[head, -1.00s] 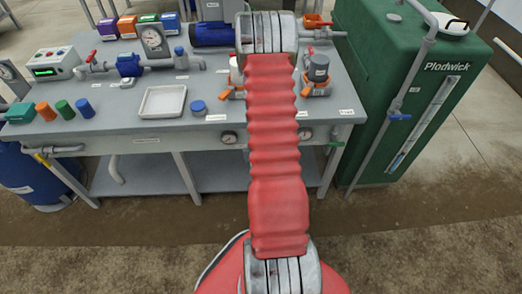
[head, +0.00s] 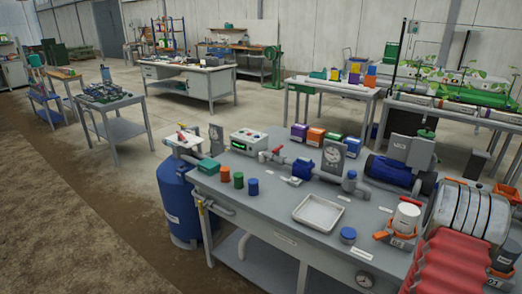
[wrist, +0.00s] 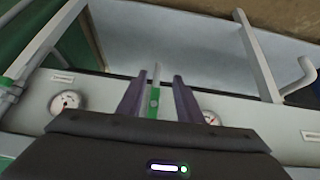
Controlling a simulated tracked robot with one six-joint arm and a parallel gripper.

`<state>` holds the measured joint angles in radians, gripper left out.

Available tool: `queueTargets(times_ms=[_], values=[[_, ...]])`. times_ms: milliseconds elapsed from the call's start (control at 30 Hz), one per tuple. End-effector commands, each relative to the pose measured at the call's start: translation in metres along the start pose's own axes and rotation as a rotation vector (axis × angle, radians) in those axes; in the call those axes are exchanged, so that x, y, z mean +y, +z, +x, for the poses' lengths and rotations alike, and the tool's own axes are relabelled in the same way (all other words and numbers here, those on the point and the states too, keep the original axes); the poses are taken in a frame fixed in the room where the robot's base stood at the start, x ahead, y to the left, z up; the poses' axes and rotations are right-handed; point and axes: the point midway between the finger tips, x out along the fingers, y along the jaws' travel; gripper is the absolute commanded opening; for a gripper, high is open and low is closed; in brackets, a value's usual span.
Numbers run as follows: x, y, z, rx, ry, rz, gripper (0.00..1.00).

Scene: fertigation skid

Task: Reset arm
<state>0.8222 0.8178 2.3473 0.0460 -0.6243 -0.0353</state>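My gripper (wrist: 154,97) shows in the wrist view with its two dark fingers apart. A narrow strip of green and pale grey shows between the fingers, with gaps on both sides; I cannot tell what it is or how far away. The fingers point at the front edge of the grey bench (wrist: 95,95), between two round gauges (wrist: 65,101). In the head view my red arm fills the lower right corner, over the right end of the bench (head: 270,215). My gripper is out of the head view.
On the bench are a white tray (head: 318,213), a blue cap (head: 348,235), a white-topped container in orange holder 02 (head: 405,218), a blue motor (head: 388,170) and several coloured cylinders. A blue tank (head: 180,200) stands at its left.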

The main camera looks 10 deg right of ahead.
Motion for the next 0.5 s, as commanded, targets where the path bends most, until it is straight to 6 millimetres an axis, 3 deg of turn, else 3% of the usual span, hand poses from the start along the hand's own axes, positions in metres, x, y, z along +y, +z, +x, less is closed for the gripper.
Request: queueTargets(times_ms=[100, 200, 500], values=[[-0.002, 0.035, -0.006, -0.14, -0.007, 0.001, 0.33], [-0.005, 0.049, -0.019, -0.233, -0.014, -0.002, 0.33], [-0.034, 0.049, -0.081, -0.412, -0.051, -0.065, 0.33]])
